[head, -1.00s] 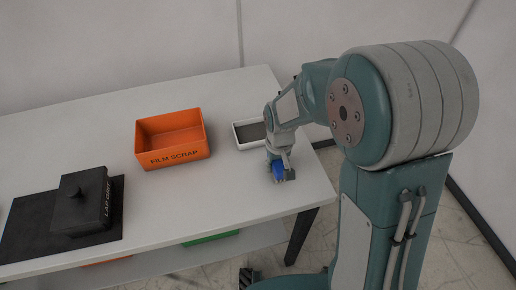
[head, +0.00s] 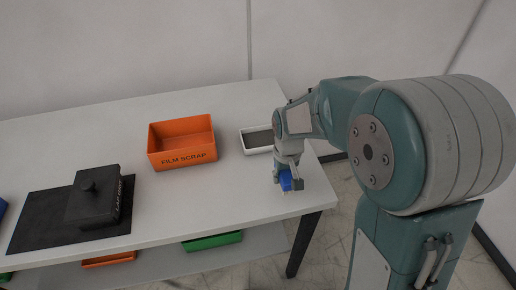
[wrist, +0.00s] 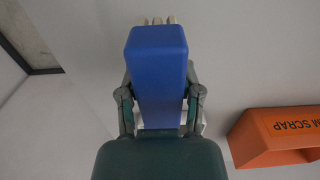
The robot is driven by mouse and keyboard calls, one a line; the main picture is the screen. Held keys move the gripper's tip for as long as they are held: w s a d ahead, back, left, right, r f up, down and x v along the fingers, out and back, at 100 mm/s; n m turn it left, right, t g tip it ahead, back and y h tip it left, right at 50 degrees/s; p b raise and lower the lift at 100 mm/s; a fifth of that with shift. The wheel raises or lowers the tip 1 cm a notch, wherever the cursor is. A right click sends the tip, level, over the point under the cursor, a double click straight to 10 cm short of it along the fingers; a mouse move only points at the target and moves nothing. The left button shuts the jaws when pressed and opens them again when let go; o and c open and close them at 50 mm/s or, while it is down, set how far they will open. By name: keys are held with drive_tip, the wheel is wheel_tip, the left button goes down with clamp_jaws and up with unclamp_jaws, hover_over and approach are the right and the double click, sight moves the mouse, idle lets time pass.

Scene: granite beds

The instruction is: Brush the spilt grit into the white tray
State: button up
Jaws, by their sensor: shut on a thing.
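My gripper (head: 287,178) is shut on a blue brush (head: 285,183) over the right end of the white table. In the wrist view the blue handle (wrist: 158,65) lies between the two fingers, with pale bristles just showing beyond its far end. The white tray (head: 245,141) has a dark grey inside and stands just behind and left of my gripper, partly hidden by my arm. I cannot make out any grit on the table; it may be too small to see or hidden by the brush and gripper.
An orange box marked FILM SCRAP (head: 182,157) stands left of the tray and shows in the wrist view (wrist: 280,145). The table between is clear. Green and orange bins sit on the shelf below.

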sight(287, 171)
drive_tip(key=shift+a+r, duration=0.1)
drive_tip(key=shift+r, duration=0.75)
drive_tip(key=shift+d+r, duration=0.2)
drive_tip(key=shift+r, duration=0.45)
drive_tip(key=shift+d+r, duration=0.15)
drive_tip(key=shift+r, duration=0.45)
drive_tip(key=shift+a, duration=0.15)
drive_tip(key=shift+a, duration=0.1)
